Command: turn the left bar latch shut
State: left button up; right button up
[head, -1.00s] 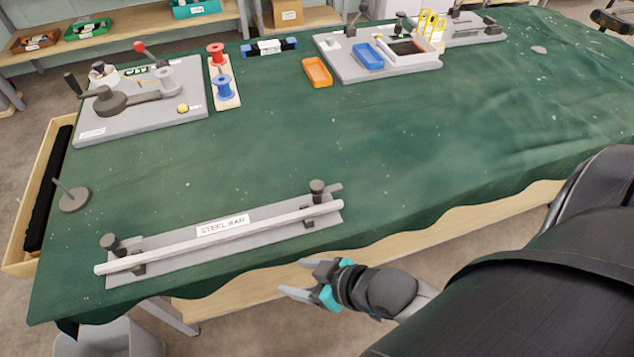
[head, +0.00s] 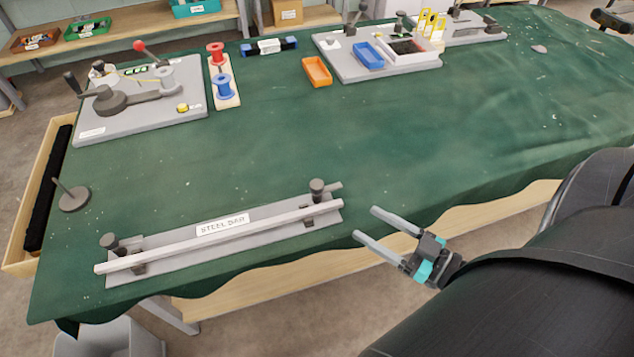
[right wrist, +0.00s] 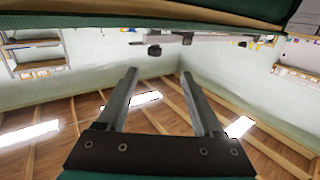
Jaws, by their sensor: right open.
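A light steel bar (head: 220,237) lies across a grey base plate (head: 175,244) along the table's near edge. The left bar latch (head: 108,241), a dark knob on a post, stands at the bar's left end. Whether its lever lies over the bar is too small to tell. A second latch (head: 317,187) stands at the right end, its lever pointing right. My right gripper (head: 366,222) is open and empty, just right of the bar's right end and far from the left latch. Its parted fingers also show in the right wrist view (right wrist: 160,75). My left gripper is out of view.
A grey board with a crank (head: 145,98) stands at the back left beside red and blue spools (head: 222,86). A disc with an upright pin (head: 74,199) is at the left edge. An orange tray (head: 317,71) lies at the back. The green cloth's middle is clear.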

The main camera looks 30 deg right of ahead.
aim_at(323, 188)
jog(key=shift+t, duration=0.3)
jog(key=b+x, duration=0.1)
jog(key=x, duration=0.4)
jog(key=b+x, duration=0.1)
jog(key=x, duration=0.3)
jog(key=d+x, duration=0.1)
jog(key=x, duration=0.4)
jog(key=shift+w+a+r+b, duration=0.15)
jog(key=shift+w+r+b, duration=0.05)
jog(key=shift+w+b, duration=0.25)
grip_shut()
